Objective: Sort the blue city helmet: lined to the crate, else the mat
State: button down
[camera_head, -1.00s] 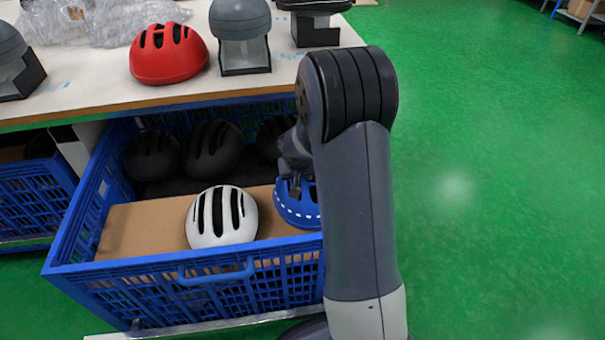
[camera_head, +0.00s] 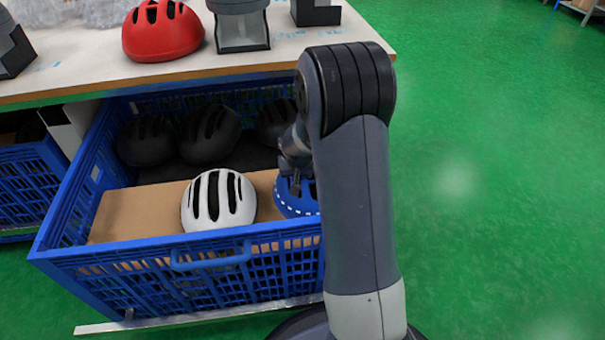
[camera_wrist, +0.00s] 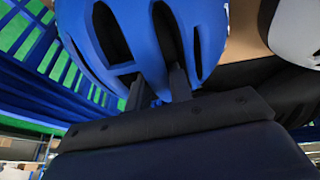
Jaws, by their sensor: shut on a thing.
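The blue helmet (camera_head: 289,203) with a row of white dashes is at the right end of the blue crate (camera_head: 72,236), over the cardboard, partly hidden behind my arm. My gripper (camera_head: 292,178) is shut on it from above. In the wrist view the blue helmet (camera_wrist: 150,45) fills the upper middle, with the fingers (camera_wrist: 158,90) at its vents. Its inside does not show, so I cannot tell whether it is lined. I cannot tell whether it still touches the cardboard. No mat shows.
A white helmet (camera_head: 218,199) sits left of the blue one on the cardboard (camera_head: 130,213). Several black helmets (camera_head: 210,132) lie at the crate's back. The table (camera_head: 90,75) above overhangs the crate and carries a red helmet (camera_head: 162,32). Green floor at right is clear.

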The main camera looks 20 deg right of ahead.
jog(key=shift+f+b, duration=0.55)
jog(key=c, duration=1.2)
grip_release()
jog(key=c, duration=0.3)
jog(key=shift+r+p, duration=2.95)
jog(key=shift+r, duration=1.1)
jog(key=shift+f, duration=0.1)
